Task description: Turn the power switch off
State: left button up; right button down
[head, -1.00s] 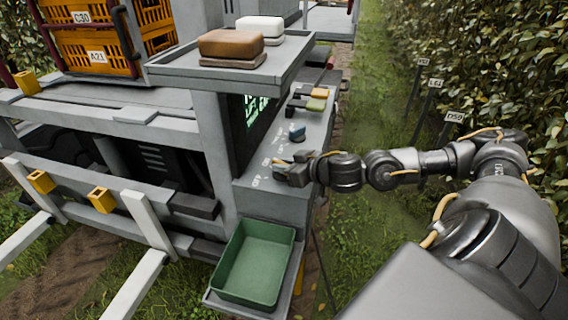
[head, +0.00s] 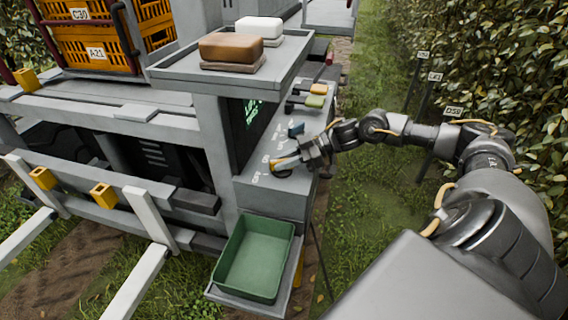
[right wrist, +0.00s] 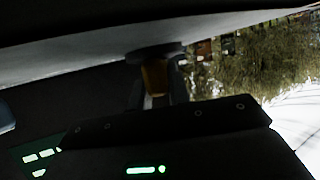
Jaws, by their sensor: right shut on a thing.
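The power switch (head: 280,163), an orange handle on a dark round base, sits at the near end of the grey control panel (head: 262,195). Small white lettering lies beside it, too small to read surely. My right gripper (head: 289,161) is shut on the switch handle, coming in from the right. In the right wrist view the orange switch handle (right wrist: 155,78) stands between the two dark fingers (right wrist: 154,100). Part of the handle is hidden by the fingers. My left gripper is not in view.
A blue knob (head: 296,129) and levers with green (head: 315,101) and orange (head: 318,89) grips stand farther along the panel. A shelf (head: 185,72) with brown and white blocks overhangs it. A green tray (head: 226,262) lies below.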

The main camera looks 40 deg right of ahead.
jog(key=shift+w+n+g+y+b, duration=0.1)
jog(key=shift+n+g+y+b, duration=0.3)
jog(key=shift+n+g, duration=0.2)
jog(key=c, duration=1.3)
grip_release()
jog(key=shift+g, duration=0.3)
jog(key=shift+d, duration=0.1)
jog(key=shift+s+d, duration=0.2)
jog(key=shift+d, duration=0.15)
jog(key=b+v, duration=0.3)
jog(key=v, duration=0.5)
jog(key=shift+s+d+r, duration=0.15)
jog(key=shift+s+d, duration=0.05)
jog(key=shift+d, duration=0.1)
jog(key=shift+s+d+r+b, duration=0.2)
jog(key=shift+d+r+b, duration=0.15)
jog(key=shift+d, duration=0.1)
